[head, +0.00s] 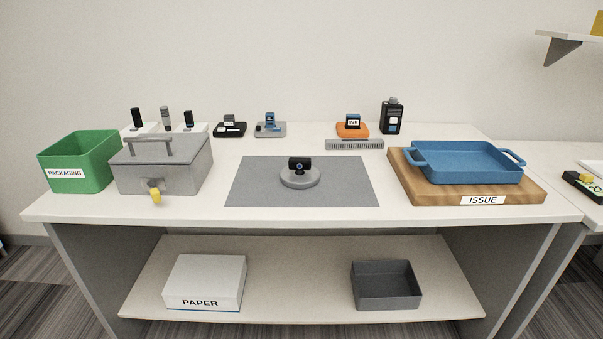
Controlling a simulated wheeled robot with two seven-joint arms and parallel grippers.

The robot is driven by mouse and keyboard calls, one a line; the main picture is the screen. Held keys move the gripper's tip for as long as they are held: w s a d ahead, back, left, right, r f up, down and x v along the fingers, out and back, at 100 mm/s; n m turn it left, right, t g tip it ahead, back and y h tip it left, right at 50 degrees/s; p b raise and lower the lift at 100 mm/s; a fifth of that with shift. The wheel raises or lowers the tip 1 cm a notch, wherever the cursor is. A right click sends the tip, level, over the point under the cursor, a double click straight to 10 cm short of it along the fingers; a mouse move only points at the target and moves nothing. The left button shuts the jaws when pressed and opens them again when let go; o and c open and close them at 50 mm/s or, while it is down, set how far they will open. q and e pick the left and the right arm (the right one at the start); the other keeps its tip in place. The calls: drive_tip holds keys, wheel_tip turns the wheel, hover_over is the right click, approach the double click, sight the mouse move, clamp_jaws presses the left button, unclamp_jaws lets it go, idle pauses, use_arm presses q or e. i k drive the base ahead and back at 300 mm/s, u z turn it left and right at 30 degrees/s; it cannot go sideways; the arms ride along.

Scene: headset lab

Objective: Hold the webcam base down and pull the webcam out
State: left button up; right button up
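The webcam (300,164) is a small black block with a round lens facing me. It sits upright in the middle of its round grey base (300,180). The base stands on the grey mat (255,190) at the centre of the table. How the webcam is joined to the base is too small to tell. Neither of my grippers is in the head view.
Left of the mat stand a grey lidded box (165,170) and a green PACKAGING bin (78,162). On the right a blue tray (466,165) rests on a wooden ISSUE board (415,188). Several small devices line the back. The mat around the base is clear.

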sight(300, 164)
drive_tip(key=u, duration=0.05)
drive_tip(key=i, duration=1.35)
drive_tip(key=z, duration=0.05)
